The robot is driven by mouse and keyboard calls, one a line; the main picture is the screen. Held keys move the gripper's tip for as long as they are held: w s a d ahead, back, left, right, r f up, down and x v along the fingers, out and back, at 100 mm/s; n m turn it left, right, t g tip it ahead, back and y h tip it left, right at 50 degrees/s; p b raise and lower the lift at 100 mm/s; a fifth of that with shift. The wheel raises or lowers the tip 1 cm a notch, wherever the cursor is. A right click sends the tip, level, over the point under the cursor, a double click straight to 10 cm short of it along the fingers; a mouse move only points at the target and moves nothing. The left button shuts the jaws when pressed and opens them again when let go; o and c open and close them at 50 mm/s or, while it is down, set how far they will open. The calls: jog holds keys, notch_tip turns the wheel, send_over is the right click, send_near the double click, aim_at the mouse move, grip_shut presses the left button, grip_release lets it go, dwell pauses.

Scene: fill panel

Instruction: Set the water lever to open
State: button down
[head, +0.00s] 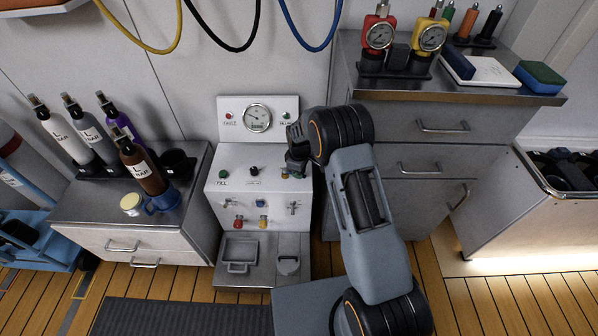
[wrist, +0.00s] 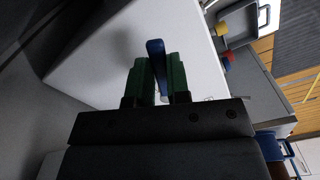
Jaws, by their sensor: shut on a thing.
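My gripper (wrist: 160,62) shows in the wrist view with its green finger pads on either side of a blue lever (wrist: 155,46). It is shut on this lever, whose upper end stands out past the fingertips. In the head view my gripper (head: 297,163) is at the right edge of the white fill panel (head: 222,190), mostly hidden by my wrist. The held lever cannot be made out there, and no label beside it is readable.
The fill panel carries a gauge (head: 257,118), small knobs, and red (head: 238,222) and yellow (head: 263,222) fittings. Bottles stand on the left cabinet (head: 190,215). The right cabinet (head: 440,95) stands close to my arm. Coloured hoses hang above.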

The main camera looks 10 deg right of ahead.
jog(key=c, duration=1.1)
grip_release()
jog(key=shift+r, duration=0.15)
notch_tip(320, 180, up, 14)
jog(key=p, duration=0.3)
jog(key=shift+f+p, duration=0.2)
jog(key=shift+p, duration=0.15)
jog(key=shift+c, duration=0.3)
